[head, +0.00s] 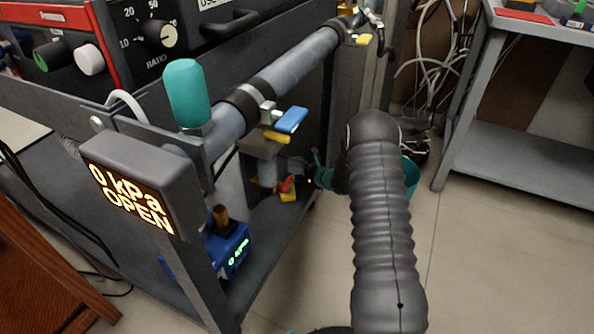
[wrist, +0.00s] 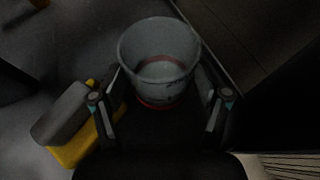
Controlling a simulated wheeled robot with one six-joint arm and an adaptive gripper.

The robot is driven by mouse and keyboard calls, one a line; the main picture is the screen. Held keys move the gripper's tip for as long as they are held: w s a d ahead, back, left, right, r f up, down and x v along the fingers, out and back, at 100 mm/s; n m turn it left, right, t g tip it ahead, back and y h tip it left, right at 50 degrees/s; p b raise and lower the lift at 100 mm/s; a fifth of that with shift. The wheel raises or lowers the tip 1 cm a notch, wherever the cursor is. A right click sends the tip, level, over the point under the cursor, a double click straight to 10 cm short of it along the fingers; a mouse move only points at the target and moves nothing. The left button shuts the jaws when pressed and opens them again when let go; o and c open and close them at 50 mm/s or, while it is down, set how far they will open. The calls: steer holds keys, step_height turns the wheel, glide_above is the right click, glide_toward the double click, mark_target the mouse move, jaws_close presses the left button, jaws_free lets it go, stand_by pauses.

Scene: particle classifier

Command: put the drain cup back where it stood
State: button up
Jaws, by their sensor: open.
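The drain cup (wrist: 160,48) shows in the wrist view as a pale grey, open-topped cup with a reddish band near its base. It lies between the two spread fingers of my gripper (wrist: 162,108), with a narrow gap visible beside it on the right. My gripper is open. In the head view my gripper (head: 306,174) is low beside the cart's bottom shelf, partly hidden by my own dark ribbed arm. I cannot clearly make out the cup there. What the cup's base rests on is hidden in the wrist view.
A yellow block with a grey cylinder (wrist: 68,118) is left of my gripper. In the head view, a sloping grey pipe (head: 290,70) with a blue lever (head: 291,120) hangs above. A display (head: 130,190) reads "0 kPa OPEN". Floor is clear at right, before a grey table (head: 520,170).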

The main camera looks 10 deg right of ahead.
steer(key=v, duration=1.1)
steer(key=shift+p, duration=0.35)
steer(key=s+a+f+n+g+y, duration=0.25)
steer(key=s+a+n+g, duration=0.2)
steer(key=s, duration=0.25)
steer(key=s+a+r+n+g+p, duration=0.1)
steer(key=s+a+r+n+g, duration=0.15)
steer(key=s+r+n, duration=0.35)
steer(key=s+a+r+n+g, duration=0.25)
steer(key=s+r+n, duration=0.2)
steer(key=s, duration=0.25)
steer(key=s+d+r+n+t+h+p, duration=0.1)
steer(key=s+r+n+h+p, duration=0.1)
steer(key=s+r, duration=0.5)
steer(key=s+d+r+n+t+h+p, duration=0.1)
steer(key=s+r+n+h, duration=0.3)
steer(key=r, duration=0.9)
steer(key=s+d+r+n+t+h+p, duration=0.1)
steer(key=s+r+n+h+p, duration=0.2)
steer(key=s+r+n, duration=0.5)
steer(key=s+r, duration=0.3)
steer(key=shift+s+h, duration=0.3)
steer(key=shift+h, duration=0.05)
steer(key=shift+t, duration=0.25)
